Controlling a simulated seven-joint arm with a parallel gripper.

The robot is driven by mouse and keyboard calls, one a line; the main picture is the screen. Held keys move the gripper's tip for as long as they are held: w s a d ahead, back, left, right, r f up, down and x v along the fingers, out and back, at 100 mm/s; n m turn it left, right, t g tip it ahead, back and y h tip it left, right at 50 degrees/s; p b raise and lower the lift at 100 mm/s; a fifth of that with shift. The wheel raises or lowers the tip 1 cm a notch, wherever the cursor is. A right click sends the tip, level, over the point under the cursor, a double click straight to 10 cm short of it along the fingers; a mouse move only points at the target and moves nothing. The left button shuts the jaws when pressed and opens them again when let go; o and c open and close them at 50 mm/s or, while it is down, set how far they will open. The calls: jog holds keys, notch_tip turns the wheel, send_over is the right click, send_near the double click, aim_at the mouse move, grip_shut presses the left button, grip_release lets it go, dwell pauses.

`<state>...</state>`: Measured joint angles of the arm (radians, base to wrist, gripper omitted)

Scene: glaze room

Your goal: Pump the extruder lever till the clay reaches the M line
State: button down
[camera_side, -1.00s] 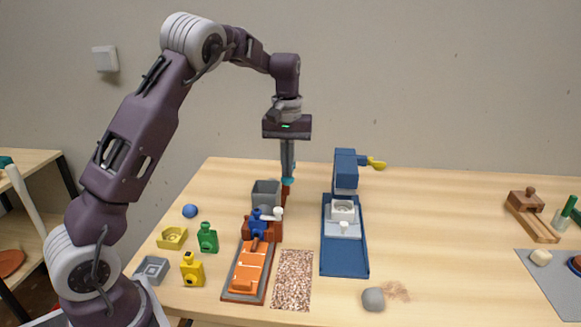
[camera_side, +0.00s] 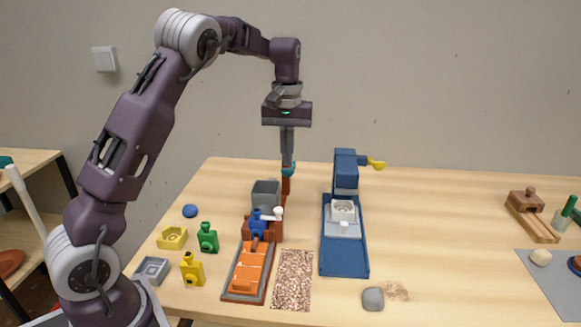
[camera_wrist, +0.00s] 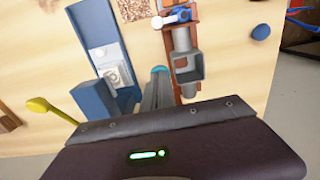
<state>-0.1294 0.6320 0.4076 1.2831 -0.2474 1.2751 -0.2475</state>
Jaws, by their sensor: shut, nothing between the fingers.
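The extruder stands left of the table's middle, with a grey hopper (camera_side: 265,188), a red-brown frame (camera_side: 276,232) and a blue die (camera_side: 258,224) in front. A white knob (camera_side: 278,212) sticks out beside the die. An orange marked tray (camera_side: 251,268) runs forward from it; I cannot read its letters or tell how far clay reaches. My gripper (camera_side: 288,172) points down with shut, teal-tipped fingers, just above or in front of a red-brown upright behind the hopper. In the wrist view the hopper (camera_wrist: 188,70) is beside my fingertips (camera_wrist: 158,71). Contact with a lever is unclear.
A blue press (camera_side: 345,262) with a yellow handle (camera_side: 376,164) stands right of the extruder. A speckled mat (camera_side: 293,280) and grey lump (camera_side: 373,299) lie in front. The table's right middle is clear.

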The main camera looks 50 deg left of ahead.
aim_at(287, 169)
jog(key=shift+f, duration=2.9)
notch_tip(287, 169, down, 4)
jog(key=shift+r, duration=5.05)
jog(key=shift+r, duration=2.5)
